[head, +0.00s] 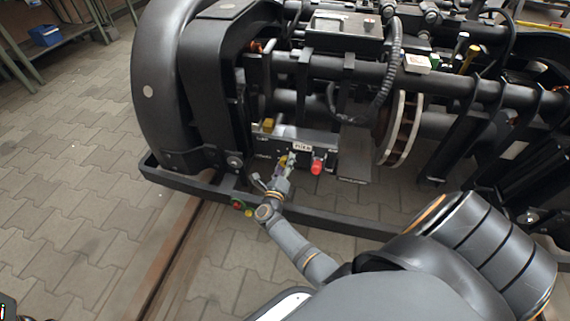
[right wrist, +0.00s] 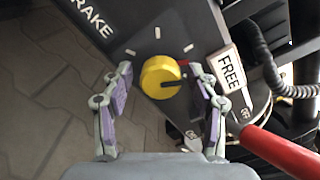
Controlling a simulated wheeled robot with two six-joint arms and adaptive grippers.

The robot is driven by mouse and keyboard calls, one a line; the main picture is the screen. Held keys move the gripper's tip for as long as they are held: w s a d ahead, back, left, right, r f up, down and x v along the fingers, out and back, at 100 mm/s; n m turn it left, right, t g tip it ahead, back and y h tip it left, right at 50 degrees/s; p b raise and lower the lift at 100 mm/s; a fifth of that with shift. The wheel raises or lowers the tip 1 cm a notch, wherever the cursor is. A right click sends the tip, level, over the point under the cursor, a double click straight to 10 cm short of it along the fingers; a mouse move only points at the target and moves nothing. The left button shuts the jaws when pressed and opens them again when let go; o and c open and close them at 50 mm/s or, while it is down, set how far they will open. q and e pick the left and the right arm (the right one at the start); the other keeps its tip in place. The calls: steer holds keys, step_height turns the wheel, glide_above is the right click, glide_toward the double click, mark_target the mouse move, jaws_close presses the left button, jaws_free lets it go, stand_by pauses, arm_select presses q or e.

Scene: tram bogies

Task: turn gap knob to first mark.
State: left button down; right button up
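The yellow gap knob (right wrist: 158,78) sits on a dark panel (right wrist: 140,25) in the right wrist view. A dark notch on its face runs toward the picture's right. Several short pale marks (right wrist: 157,32) lie around its far side, and a small red spot is at its right. My right gripper (right wrist: 160,70) is open, with one purple-padded finger on each side of the knob. A gap shows at the left finger; whether the right finger touches is hard to tell. In the head view the right gripper (head: 284,169) is at the panel's lower edge.
A FREE label (right wrist: 228,68) and a red handle (right wrist: 282,152) are right of the knob. BRAKE is lettered at upper left. In the head view, the bogie's large dark wheel (head: 152,90) stands left and a frame rail runs below.

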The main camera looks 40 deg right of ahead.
steer(key=v, duration=0.7)
steer(key=shift+s+a, duration=0.15)
steer(key=shift+a, duration=0.05)
